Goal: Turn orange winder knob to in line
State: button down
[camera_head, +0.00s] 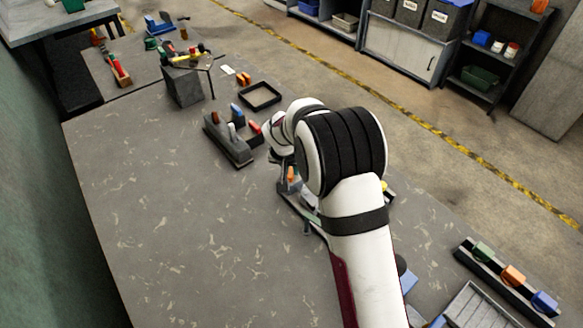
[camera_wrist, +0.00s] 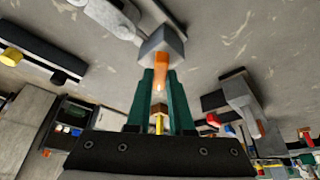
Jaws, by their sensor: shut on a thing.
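The orange winder knob (camera_wrist: 159,60) shows in the wrist view, upright in the picture, on a grey block-like housing (camera_wrist: 161,43). The green fingers of my gripper (camera_wrist: 160,74) are closed on the knob's near end from both sides. In the head view, a small orange part (camera_head: 291,174) on the grey device (camera_head: 312,222) shows just below my wrist. My fingers are hidden there by my white arm, and the arm covers part of the device. I cannot read the knob's turn angle against any mark.
A dark grey block with coloured knobs (camera_head: 229,147) stands left of my wrist. An empty black tray (camera_head: 260,96) lies behind it. A rack with green, orange and blue pieces (camera_head: 506,281) is at lower right. The left part of the bench (camera_head: 170,235) is clear.

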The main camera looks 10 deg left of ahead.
jog(key=m, duration=0.2)
jog(key=m+h, duration=0.1)
jog(key=m, duration=0.1)
jog(key=shift+a+g+h, duration=0.15)
jog(key=shift+g+h, duration=0.15)
jog(key=shift+m+g+h, duration=0.4)
jog(key=shift+m+h, duration=0.1)
jog(key=shift+m, duration=1.3)
jog(key=shift+a+m, duration=0.1)
jog(key=shift+m, duration=0.2)
jog(key=c, duration=0.8)
grip_release()
jog(key=v, duration=1.5)
jog(key=shift+a+r, duration=0.25)
jog(key=shift+r, duration=0.1)
